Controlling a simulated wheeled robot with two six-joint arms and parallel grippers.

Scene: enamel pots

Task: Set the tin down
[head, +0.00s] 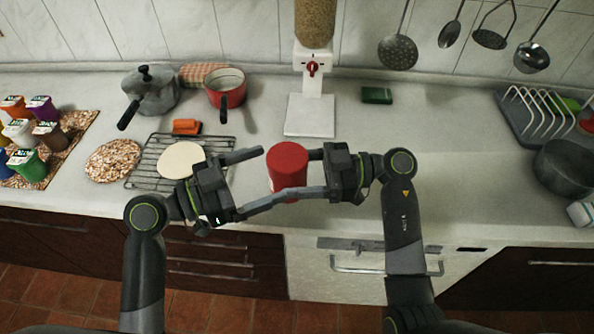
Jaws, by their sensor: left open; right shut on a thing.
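A red tin (287,166) stands upright near the front edge of the counter, between my two grippers in the head view. My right gripper (295,174) comes from the right and is shut on the tin, one finger at its far side and one across its front. My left gripper (260,177) is open at the tin's left side, its fingers spread apart. Whether the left fingers touch the tin is unclear. The tin's lower part is partly hidden by the front fingers. I cannot tell whether its base touches the counter (450,190).
A wire rack (142,180) with a pale round piece (180,160) is left of the grippers. A white dispenser (310,115), a red pan (225,90) and a grey pot (152,92) stand behind. A green block (377,95) lies back right.

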